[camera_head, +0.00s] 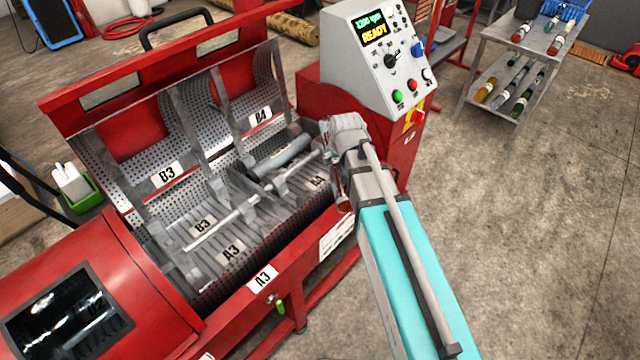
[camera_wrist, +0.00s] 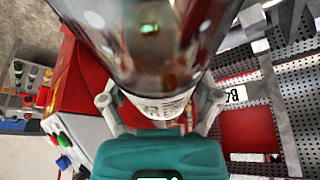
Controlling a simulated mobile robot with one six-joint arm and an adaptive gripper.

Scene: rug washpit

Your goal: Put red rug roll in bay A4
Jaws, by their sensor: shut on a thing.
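In the wrist view my gripper (camera_wrist: 158,105) has its two grey fingers closed on either side of a dark, shiny roll with a reddish tint (camera_wrist: 165,50) and a white label band. It appears to be the red rug roll. In the head view my arm hides most of my gripper and the roll, at the right end of the open drum. Bay A4 (camera_head: 316,182) is the front right part of the drum, its label partly seen beside my arm. I cannot tell whether the roll touches the bay.
The red machine has bays A3 (camera_head: 231,252), B3 (camera_head: 203,224) and B4 (camera_head: 262,117). A grey roll (camera_head: 290,151) lies near B4. A metal bar (camera_head: 225,222) crosses the drum. The control box (camera_head: 377,60) stands just behind my arm.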

